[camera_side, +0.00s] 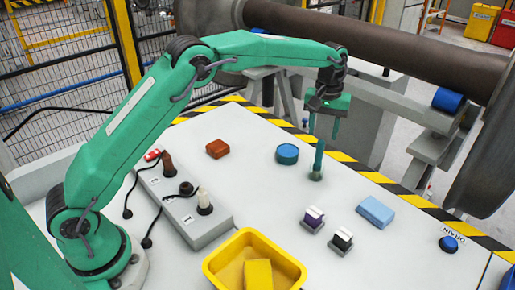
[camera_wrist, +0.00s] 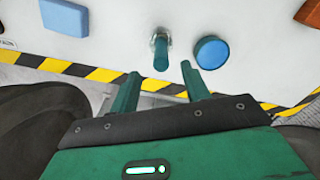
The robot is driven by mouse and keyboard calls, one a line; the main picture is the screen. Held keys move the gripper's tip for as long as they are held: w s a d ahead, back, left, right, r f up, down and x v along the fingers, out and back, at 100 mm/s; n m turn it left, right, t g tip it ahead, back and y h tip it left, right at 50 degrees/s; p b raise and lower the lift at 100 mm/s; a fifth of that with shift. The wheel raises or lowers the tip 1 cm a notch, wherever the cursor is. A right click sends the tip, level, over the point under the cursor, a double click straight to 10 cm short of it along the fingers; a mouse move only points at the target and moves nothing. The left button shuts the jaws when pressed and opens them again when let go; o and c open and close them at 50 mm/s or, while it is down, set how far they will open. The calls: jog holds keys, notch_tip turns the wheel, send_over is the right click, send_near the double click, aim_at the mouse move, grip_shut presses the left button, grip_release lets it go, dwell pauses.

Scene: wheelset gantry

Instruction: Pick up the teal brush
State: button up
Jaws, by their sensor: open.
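The teal brush (camera_side: 318,164) stands upright on the white tabletop, with its teal handle up and its pale end down. In the wrist view the brush (camera_wrist: 161,58) shows beyond the fingertips, roughly between their two lines and clear of both. My gripper (camera_side: 323,128) is above the brush, with its fingers pointing down close to the handle's top. In the wrist view my gripper (camera_wrist: 158,80) is open, with a wide gap and nothing between the fingers. The side view does not show clearly how far the handle top reaches between them.
A blue round tin (camera_side: 287,154) stands left of the brush, and a light blue block (camera_side: 375,212) lies to the right. A red-brown block (camera_side: 217,149), a grey socket box (camera_side: 185,212), two small blocks and a yellow tray (camera_side: 215,266) are farther off. Striped tape edges the table.

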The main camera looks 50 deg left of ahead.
aim_at(321, 141)
jog(key=shift+w+f, duration=0.1)
jog(key=shift+f, duration=3.5)
grip_shut()
